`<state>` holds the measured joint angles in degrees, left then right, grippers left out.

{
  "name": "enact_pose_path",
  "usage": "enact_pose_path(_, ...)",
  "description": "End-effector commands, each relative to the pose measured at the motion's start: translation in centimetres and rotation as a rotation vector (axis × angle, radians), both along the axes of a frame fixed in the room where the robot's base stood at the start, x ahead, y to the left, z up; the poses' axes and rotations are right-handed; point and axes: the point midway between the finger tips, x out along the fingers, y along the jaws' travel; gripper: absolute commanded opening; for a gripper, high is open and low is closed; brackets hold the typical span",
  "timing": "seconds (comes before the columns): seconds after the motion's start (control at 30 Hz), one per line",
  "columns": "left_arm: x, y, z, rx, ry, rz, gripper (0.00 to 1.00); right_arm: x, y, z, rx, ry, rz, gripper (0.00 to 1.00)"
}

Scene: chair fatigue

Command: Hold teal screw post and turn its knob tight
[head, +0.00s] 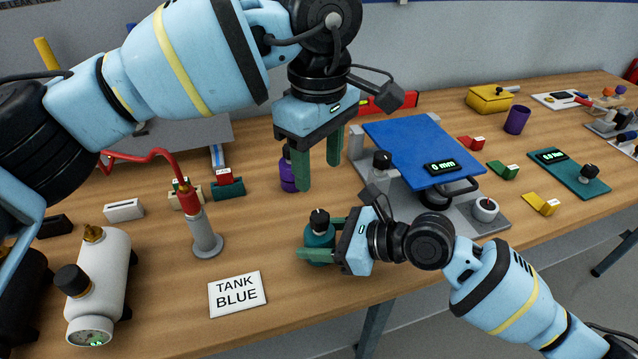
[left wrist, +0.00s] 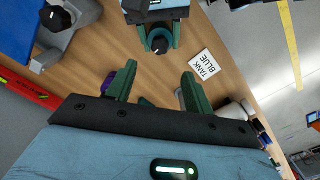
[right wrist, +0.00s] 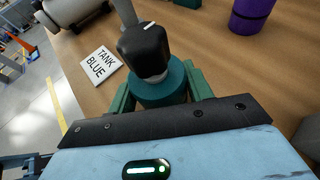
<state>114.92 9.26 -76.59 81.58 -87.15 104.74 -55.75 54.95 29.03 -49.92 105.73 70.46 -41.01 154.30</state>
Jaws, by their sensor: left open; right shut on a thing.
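The teal screw post (head: 319,240) stands upright on the table near the front edge, with its black knob (head: 319,218) on top. My right gripper (head: 318,240) is shut on the post's teal body from the right side. In the right wrist view the post (right wrist: 160,86) sits between the green fingers, with the black knob (right wrist: 145,48) on top. My left gripper (head: 318,175) is open and empty, fingers pointing down, above and behind the post. In the left wrist view the post (left wrist: 158,33) and knob (left wrist: 159,45) lie ahead of its open fingers (left wrist: 158,85).
A "TANK BLUE" card (head: 237,294) lies to the left of the post. A purple object (head: 288,172) stands behind the left gripper. A blue plate (head: 420,150) on a grey stand is to the right. A white tank (head: 100,285) and red-topped cylinder (head: 204,235) stand left.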

Motion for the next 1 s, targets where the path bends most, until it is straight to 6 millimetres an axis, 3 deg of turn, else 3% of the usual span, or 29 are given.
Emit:
enact_pose_path(0.2, 0.0, 0.0, 1.9, 0.0, 0.0, 0.0, 0.52, -0.1, 0.0, -0.1, 0.0, 0.002, 0.001, 0.12)
enact_pose_path(0.6, 0.0, 0.0, 2.1, 0.001, 0.001, 0.0, 0.52, -0.1, 0.0, -0.1, 0.0, 0.002, 0.001, 0.12)
enact_pose_path(0.63, 0.0, 0.0, 2.1, 0.001, 0.001, 0.0, 0.52, -0.1, 0.0, -0.1, 0.0, 0.002, 0.001, 0.52)
enact_pose_path(0.8, 0.0, 0.0, 2.0, 0.0, 0.0, 0.0, 0.52, -0.1, 0.0, -0.1, 0.0, 0.002, 0.001, 0.74)
enact_pose_path(1.0, 0.0, 0.0, 2.0, 0.0, 0.0, 0.0, 0.52, 0.0, 0.0, 0.0, 0.0, 0.001, 0.001, 0.76)
